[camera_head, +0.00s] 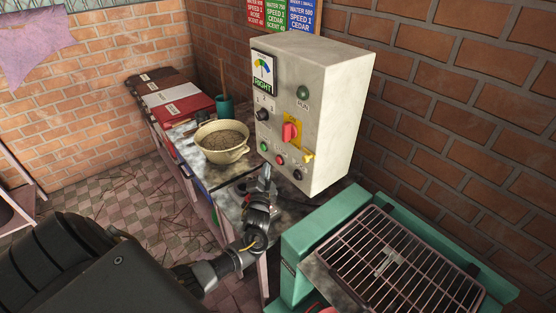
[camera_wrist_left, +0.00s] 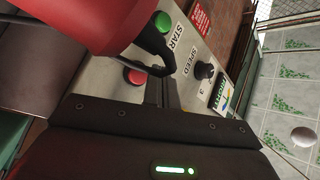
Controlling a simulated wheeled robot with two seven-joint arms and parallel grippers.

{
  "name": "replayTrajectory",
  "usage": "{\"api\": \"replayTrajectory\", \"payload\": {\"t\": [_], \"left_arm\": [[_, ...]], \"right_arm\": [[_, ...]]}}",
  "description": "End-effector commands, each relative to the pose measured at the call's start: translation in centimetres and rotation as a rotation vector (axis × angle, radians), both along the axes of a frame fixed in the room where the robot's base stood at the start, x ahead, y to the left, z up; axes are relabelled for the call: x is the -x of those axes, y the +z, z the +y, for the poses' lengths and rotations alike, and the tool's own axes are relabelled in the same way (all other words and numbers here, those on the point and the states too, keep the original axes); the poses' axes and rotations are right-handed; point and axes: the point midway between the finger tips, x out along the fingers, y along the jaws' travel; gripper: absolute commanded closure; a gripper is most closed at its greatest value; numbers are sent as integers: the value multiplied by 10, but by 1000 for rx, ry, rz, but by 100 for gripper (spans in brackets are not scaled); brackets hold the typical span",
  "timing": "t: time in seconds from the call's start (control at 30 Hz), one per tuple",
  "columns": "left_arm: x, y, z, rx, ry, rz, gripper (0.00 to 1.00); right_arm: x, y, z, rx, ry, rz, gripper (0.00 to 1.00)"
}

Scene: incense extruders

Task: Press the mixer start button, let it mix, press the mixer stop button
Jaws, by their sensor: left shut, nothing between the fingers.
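The pale grey control box (camera_head: 332,112) stands on the bench. Its lower front has a green button (camera_head: 264,146) and a red button (camera_head: 279,159). In the left wrist view, the green button (camera_wrist_left: 162,21) is beside the word START, and the red button (camera_wrist_left: 135,76) is near the dark fingers. My left gripper (camera_head: 266,172) is shut and empty, just in front of and below the buttons. Its fingers also show in the left wrist view (camera_wrist_left: 166,82), between the red button and the speed knob (camera_wrist_left: 203,71). I cannot tell whether they touch the panel. My right gripper is out of view.
A red rotary switch (camera_head: 290,132) and a yellow part (camera_head: 308,157) stick out from the box. A cream bowl (camera_head: 222,153) of brown material sits left of it, with a green cup (camera_head: 225,106) behind. A green-framed rack (camera_head: 400,265) stands at front right.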

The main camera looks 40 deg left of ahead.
Motion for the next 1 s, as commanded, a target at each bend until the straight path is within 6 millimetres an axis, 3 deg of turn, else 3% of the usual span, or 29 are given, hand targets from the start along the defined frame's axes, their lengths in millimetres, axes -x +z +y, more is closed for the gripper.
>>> {"api": "replayTrajectory", "payload": {"t": [0.33, 1.0], "left_arm": [[27, 1, 8, 0, -1, 1, 100], [31, -4, 5, 32, -9, 15, 100]], "right_arm": [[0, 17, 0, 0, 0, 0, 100], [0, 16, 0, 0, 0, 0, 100]]}}
